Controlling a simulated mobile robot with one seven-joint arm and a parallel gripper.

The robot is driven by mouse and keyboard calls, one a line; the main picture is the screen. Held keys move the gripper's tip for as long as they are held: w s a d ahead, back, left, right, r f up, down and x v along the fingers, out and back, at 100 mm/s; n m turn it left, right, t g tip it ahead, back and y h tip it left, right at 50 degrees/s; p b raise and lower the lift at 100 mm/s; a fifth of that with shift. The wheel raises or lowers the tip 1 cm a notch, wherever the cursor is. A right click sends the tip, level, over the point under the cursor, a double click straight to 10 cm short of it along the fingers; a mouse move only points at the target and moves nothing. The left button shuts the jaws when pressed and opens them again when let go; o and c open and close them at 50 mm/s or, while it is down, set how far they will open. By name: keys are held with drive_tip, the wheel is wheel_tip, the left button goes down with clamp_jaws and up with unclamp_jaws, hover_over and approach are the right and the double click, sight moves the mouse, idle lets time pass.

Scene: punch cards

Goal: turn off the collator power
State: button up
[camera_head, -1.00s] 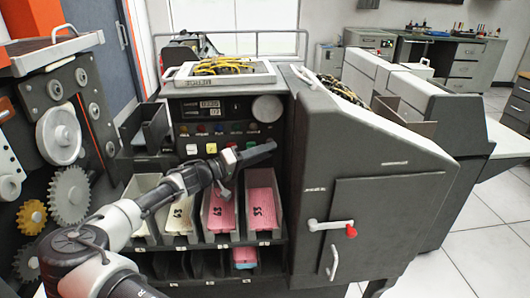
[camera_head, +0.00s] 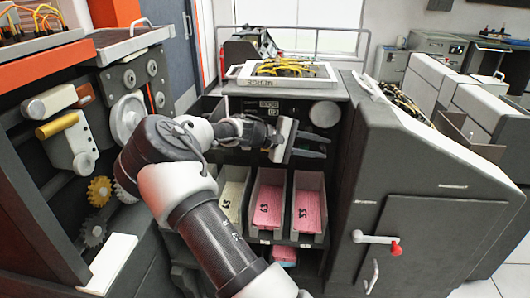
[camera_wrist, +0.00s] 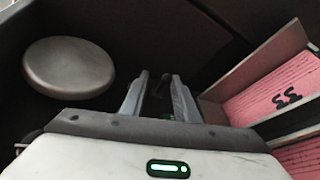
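The collator is the dark machine with a control panel (camera_head: 291,107) above its card bins. The panel carries a small counter display (camera_head: 268,104) and a round pale dial (camera_head: 324,114). A grey disc, apparently this dial, shows at upper left in the wrist view (camera_wrist: 68,68). My gripper (camera_head: 322,146) is in front of the lower panel, above the bins, and hides the row of buttons. Its fingers stand apart with nothing between them in the wrist view (camera_wrist: 159,78). I cannot make out a power switch.
Bins of pink cards (camera_head: 306,212) lie just below my gripper. A cabinet door with a red-knobbed lever (camera_head: 395,248) juts out at right. A gear panel (camera_head: 98,189) stands at left. A tray of yellow cables (camera_head: 286,68) sits on top.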

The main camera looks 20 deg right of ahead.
drive_tip(key=w+r+p+v, duration=0.1)
drive_tip(key=p+v, duration=0.3)
drive_tip(key=v, duration=1.4)
drive_tip(key=s+d+m+y, duration=0.1)
drive_tip(key=s+y, duration=0.6)
drive_tip(key=s, duration=0.2)
drive_tip(key=s+a+r+t+y, duration=0.4)
drive_tip(key=s+a+y, duration=0.1)
drive_tip(key=s+a, duration=0.4)
drive_tip(key=shift+s+r+b, duration=0.35)
drive_tip(key=shift+s+b, duration=0.05)
drive_tip(key=shift+s, duration=0.45)
drive_tip(key=shift+o, duration=0.6)
drive_tip(key=shift+w+f+y, duration=0.1)
drive_tip(key=shift+y, duration=0.2)
drive_tip(key=w+d+f+m+g+h+p, duration=0.25)
drive_tip(key=w+d+f+p, duration=0.25)
drive_tip(key=f+p, duration=0.35)
drive_tip(key=w+d+r+t+h+p, duration=0.3)
drive_tip(key=w+d+r+h, duration=0.35)
drive_tip(key=r, duration=0.25)
drive_tip(key=b+x, duration=0.1)
drive_tip(key=x, duration=1.6)
drive_tip(key=shift+w+f, duration=0.15)
drive_tip(key=shift+w, duration=0.05)
